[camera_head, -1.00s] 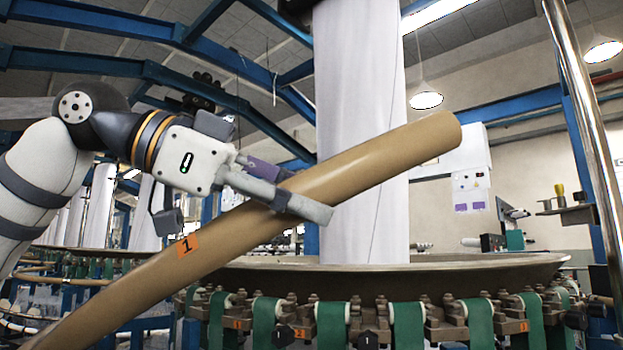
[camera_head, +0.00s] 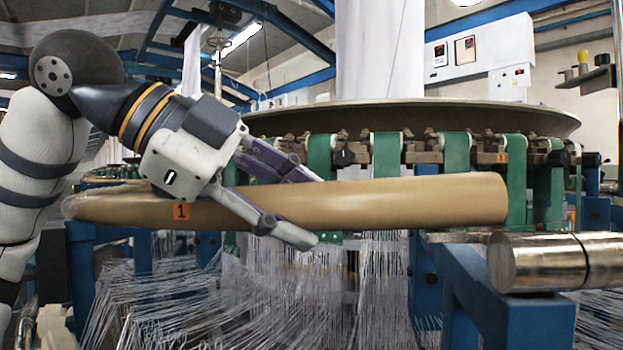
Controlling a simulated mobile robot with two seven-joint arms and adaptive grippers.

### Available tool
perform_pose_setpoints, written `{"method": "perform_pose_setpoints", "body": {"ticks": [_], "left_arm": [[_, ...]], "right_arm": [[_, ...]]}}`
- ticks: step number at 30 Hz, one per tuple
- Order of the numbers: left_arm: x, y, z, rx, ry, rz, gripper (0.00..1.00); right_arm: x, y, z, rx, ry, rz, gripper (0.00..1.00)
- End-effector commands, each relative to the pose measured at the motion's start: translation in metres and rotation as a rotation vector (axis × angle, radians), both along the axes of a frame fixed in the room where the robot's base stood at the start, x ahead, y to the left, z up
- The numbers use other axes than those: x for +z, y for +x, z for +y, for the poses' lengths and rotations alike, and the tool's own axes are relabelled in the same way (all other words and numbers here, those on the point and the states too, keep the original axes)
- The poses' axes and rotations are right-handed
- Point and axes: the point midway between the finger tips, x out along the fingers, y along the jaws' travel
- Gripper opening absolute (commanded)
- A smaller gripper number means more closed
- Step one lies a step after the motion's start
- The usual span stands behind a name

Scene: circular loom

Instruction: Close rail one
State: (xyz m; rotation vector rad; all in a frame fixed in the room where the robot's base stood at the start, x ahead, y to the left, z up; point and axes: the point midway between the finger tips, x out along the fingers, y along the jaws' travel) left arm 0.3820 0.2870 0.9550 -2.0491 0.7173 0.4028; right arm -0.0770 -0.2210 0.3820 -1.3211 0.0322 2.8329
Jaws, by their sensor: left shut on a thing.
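Rail one (camera_head: 400,203) is a thick tan tube with an orange tag marked 1 (camera_head: 181,211). It lies nearly level across the view in front of the loom. My left gripper (camera_head: 305,210) is shut on it, one finger behind and above, the other across its front. The rail's right end shows just above and behind a shiny metal cylinder (camera_head: 540,262) on a blue frame; I cannot tell whether they touch. My right gripper is not in view.
The loom's round rim (camera_head: 410,116) with green straps (camera_head: 386,155) runs behind the rail. Many white threads (camera_head: 270,290) hang below it. A blue frame (camera_head: 520,318) stands at the lower right. A white control box (camera_head: 480,55) is at the back right.

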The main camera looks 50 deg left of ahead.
Motion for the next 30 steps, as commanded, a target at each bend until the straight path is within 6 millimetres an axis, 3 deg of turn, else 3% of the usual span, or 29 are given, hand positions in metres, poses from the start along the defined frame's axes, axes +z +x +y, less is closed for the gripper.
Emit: {"method": "perform_pose_setpoints", "body": {"ticks": [1,7,24,25,27,30], "left_arm": [[-0.017,0.002,-0.001,-0.005,0.017,0.003,0.0],[-0.044,0.001,-0.003,-0.005,0.069,-0.002,0.0],[-0.06,0.0,-0.003,-0.006,0.099,0.012,0.0],[-0.06,0.0,-0.003,-0.006,0.099,0.012,0.41],[-0.061,0.0,-0.003,-0.007,0.099,0.013,0.57],[-0.06,0.0,-0.003,-0.005,0.096,0.01,0.59]], "right_arm": [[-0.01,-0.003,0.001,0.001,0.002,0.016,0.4],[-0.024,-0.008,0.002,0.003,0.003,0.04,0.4],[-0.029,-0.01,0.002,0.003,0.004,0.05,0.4],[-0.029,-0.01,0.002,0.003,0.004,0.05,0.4],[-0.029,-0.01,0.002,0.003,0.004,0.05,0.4],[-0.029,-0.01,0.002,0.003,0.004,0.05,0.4]]}}
